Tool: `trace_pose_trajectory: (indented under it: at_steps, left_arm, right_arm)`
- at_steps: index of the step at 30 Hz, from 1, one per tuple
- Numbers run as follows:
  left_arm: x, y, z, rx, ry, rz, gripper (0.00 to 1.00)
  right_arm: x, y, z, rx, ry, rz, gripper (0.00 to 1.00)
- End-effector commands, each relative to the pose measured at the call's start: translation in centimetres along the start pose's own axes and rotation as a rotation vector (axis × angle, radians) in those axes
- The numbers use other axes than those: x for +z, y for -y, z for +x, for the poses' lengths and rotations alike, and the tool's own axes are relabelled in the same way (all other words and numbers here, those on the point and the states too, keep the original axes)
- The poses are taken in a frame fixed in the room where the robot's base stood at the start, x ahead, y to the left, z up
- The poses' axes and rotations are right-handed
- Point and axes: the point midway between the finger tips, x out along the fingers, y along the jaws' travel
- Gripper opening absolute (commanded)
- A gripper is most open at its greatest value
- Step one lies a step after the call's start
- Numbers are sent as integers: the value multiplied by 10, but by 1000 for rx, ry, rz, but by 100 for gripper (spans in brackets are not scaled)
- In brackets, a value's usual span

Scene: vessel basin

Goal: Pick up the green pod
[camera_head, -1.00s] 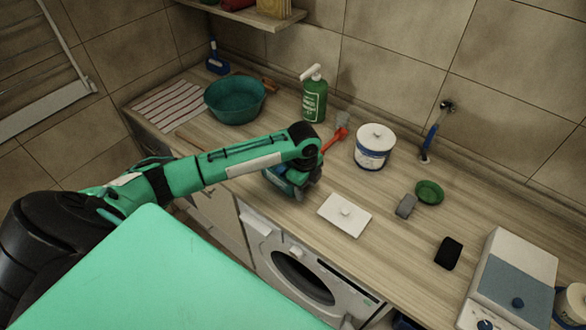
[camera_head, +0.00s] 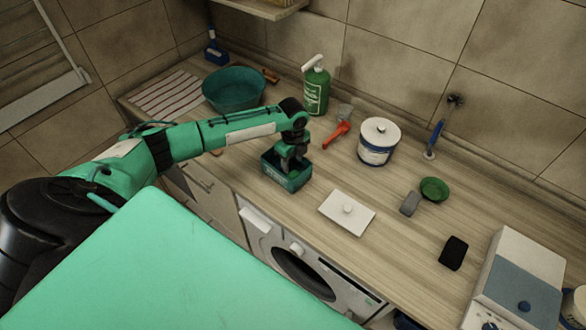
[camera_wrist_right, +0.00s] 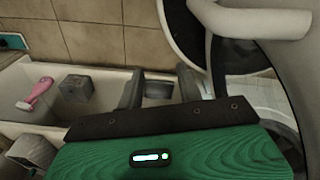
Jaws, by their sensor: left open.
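A teal open-topped box (camera_head: 287,183) stands on the counter near its front edge, and a bit of green, likely the green pod (camera_head: 294,174), shows inside it. The rest of the pod is hidden by the box wall and the gripper. My left gripper (camera_head: 290,164) is open and points down into the box opening. I cannot tell whether its fingers touch the pod.
A white lid (camera_head: 347,212) lies right of the box. A red-handled brush (camera_head: 338,132), white tub (camera_head: 378,142), green bottle (camera_head: 316,90) and teal bowl (camera_head: 233,90) stand behind. A green dish (camera_head: 435,189), grey block (camera_head: 410,203) and black sponge (camera_head: 453,252) lie further right.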

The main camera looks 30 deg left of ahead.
Motion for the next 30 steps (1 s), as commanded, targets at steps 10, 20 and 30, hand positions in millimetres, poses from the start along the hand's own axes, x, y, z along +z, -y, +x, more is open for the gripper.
trace_pose_trajectory:
  at_steps: [10, 20, 30]
  left_arm:
    - [3, -2, 28, 0, 1, -1, 49]
    - [4, -3, 52, -1, 1, -1, 49]
    - [4, -3, 51, 0, 1, -1, 26]
  right_arm:
    - [-2, 16, 29, -16, -6, 4, 36]
    - [1, 11, 52, -10, -4, 1, 36]
    - [3, 4, 51, -4, -2, -2, 36]
